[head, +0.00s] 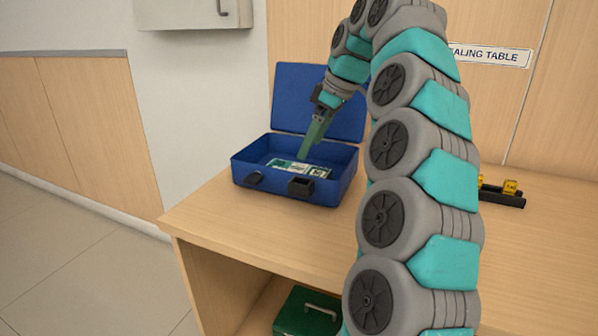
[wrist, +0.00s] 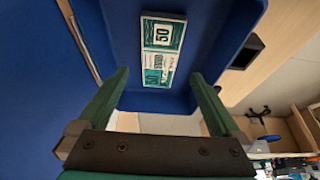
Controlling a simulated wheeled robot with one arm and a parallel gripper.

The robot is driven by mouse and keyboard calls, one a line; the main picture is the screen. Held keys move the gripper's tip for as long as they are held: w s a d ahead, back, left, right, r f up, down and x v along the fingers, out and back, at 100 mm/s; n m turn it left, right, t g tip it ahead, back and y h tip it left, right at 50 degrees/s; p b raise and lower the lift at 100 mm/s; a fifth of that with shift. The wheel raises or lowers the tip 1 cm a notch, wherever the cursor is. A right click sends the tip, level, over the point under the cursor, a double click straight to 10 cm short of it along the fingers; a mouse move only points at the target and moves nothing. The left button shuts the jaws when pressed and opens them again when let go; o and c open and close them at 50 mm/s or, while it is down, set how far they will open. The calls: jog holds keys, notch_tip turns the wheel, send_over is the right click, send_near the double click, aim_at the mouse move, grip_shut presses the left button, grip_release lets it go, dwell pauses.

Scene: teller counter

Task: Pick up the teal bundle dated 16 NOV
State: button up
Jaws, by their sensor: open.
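A teal and white bundle marked 50 (wrist: 162,50) lies flat on the floor of an open blue cash box (head: 247,176). It also shows in the head view (head: 298,167), partly behind my gripper. I cannot read a date on it. My gripper (head: 304,156) reaches down into the box from above, with its fingers over the bundle. In the wrist view my gripper (wrist: 160,76) is open and empty, its two green fingers spread on either side of the bundle's near end. I cannot tell the exact height of the fingertips above the bundle.
The box's raised lid (head: 295,100) stands behind my gripper, and its walls surround the bundle. The wooden table (head: 225,220) is clear left of the box. A black tray with yellow pieces (head: 508,188) is at right. A green box (head: 305,312) sits below.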

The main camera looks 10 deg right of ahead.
aim_at(299, 169)
jog(key=shift+x, duration=0.85)
jog(key=shift+f, duration=0.1)
jog(key=shift+x, duration=2.6)
jog(key=c, duration=1.4)
